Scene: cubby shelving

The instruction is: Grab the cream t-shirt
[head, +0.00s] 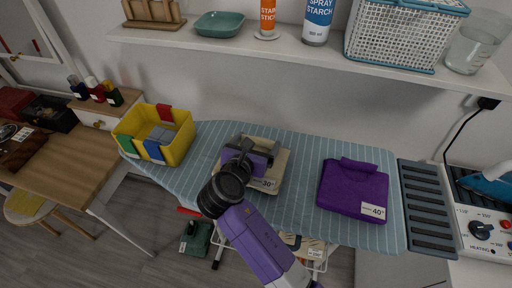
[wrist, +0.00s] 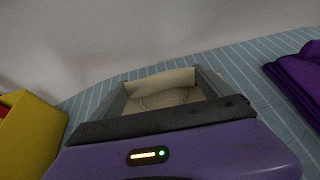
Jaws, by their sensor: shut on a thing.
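The cream t-shirt (head: 278,173) lies folded on the striped ironing board, with a label reading 30° on its front edge. My gripper (head: 249,147) is over its left and middle part and hides much of it. In the wrist view the cream cloth (wrist: 160,88) shows between the two fingers of my gripper (wrist: 162,90). The gripper is shut on the cloth. The shirt appears to be still on or very near the board; I cannot tell if any of it is lifted.
A folded purple garment (head: 352,188) labelled 40° lies to the right on the ironing board (head: 310,148). A yellow bin (head: 180,152) stands at the left. A shelf (head: 270,46) with bottles and a basket (head: 400,35) hangs above. An iron (head: 492,186) is at far right.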

